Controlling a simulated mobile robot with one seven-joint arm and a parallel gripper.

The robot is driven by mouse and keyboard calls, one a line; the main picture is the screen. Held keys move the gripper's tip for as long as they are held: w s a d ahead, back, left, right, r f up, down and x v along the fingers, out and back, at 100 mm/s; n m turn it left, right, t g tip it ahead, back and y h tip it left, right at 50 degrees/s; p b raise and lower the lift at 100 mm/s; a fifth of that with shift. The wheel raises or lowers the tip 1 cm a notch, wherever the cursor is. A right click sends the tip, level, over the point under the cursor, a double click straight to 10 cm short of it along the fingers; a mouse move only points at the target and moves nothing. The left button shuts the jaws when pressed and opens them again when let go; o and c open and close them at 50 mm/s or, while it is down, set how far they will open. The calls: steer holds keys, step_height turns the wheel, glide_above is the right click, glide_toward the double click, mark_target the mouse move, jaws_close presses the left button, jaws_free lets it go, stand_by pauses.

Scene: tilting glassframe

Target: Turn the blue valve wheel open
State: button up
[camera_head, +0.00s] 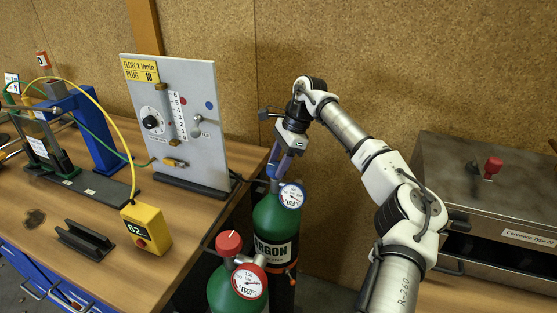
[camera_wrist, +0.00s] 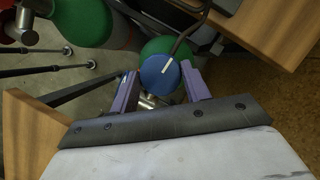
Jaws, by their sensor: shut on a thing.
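The blue valve wheel (camera_wrist: 158,78) shows in the wrist view as a round disc with a white line near its upper right edge. It sits above the green shoulder of the argon cylinder (camera_head: 276,226). My gripper (camera_wrist: 160,74) has one finger on each side of the wheel and is shut on it. In the head view my gripper (camera_head: 278,168) points down at the top of this cylinder, and its fingers mostly hide the wheel there. A round gauge (camera_head: 291,196) faces out just below the gripper.
A second green cylinder (camera_head: 222,290) with a red wheel (camera_head: 229,243) and gauge stands in front. A grey flowmeter panel (camera_head: 178,115) stands on the left workbench (camera_head: 100,210). A metal oven (camera_head: 490,200) is at the right, and a cork wall is behind.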

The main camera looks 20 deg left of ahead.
steer(key=shift+n, duration=0.6)
steer(key=o, duration=1)
steer(key=v, duration=0.7)
steer(key=b+v, duration=0.1)
steer(key=v, duration=0.5)
steer(key=shift+w+a+r, duration=0.1)
steer(key=shift+w+r, duration=0.2)
steer(key=shift+r, duration=0.1)
steer(key=shift+s+f, duration=0.1)
